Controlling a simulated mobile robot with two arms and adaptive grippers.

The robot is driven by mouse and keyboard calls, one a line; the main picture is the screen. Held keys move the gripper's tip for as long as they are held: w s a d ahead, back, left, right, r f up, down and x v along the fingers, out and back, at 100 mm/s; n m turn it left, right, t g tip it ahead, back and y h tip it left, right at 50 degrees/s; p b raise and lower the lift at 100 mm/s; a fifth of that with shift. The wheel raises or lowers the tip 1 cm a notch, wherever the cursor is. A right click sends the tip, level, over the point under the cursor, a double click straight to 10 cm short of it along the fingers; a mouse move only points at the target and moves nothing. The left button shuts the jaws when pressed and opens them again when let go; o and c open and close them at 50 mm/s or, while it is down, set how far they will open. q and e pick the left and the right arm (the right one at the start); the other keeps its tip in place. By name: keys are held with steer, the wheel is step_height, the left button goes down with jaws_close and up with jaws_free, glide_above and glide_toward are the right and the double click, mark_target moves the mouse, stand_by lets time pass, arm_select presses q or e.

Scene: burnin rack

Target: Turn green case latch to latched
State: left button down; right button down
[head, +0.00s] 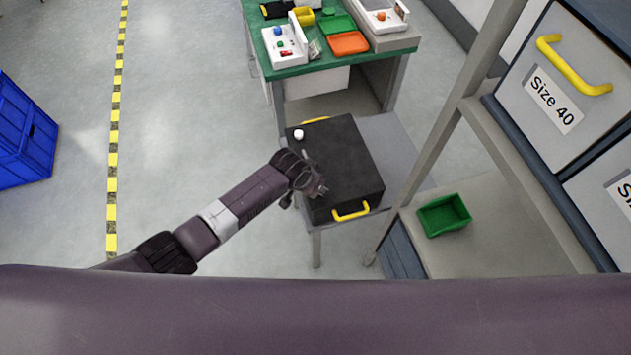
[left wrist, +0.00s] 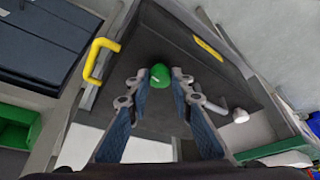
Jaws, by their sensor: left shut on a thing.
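The dark case (head: 348,150) lies on a low stand, with a yellow handle (head: 351,211) on its near side. My left gripper (head: 320,189) is at the left side of the case, near its front corner. In the left wrist view the fingers of my left gripper (left wrist: 161,80) are shut on a green knob-like latch (left wrist: 160,72), one finger on each side. The latch is hidden in the head view, and I cannot tell its turn angle. A white-tipped knob (head: 298,134) is near the far left corner. My right gripper is not in view.
A green-topped bench (head: 400,44) with an orange tray (head: 348,43) stands behind the case. To the right are a shelf post, a green bin (head: 444,215) and drawers (head: 563,90). A blue crate (head: 22,135) is far left. The floor between is clear.

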arm_select(q)
steer(key=shift+d+r+n+p, duration=0.15)
steer(key=shift+n+p, duration=0.2)
steer(key=shift+n, duration=0.25)
steer(key=shift+y, duration=0.3)
steer(key=c, duration=1.7)
jaws_free()
steer(key=shift+v, duration=5.85)
steer(key=shift+s, duration=0.1)
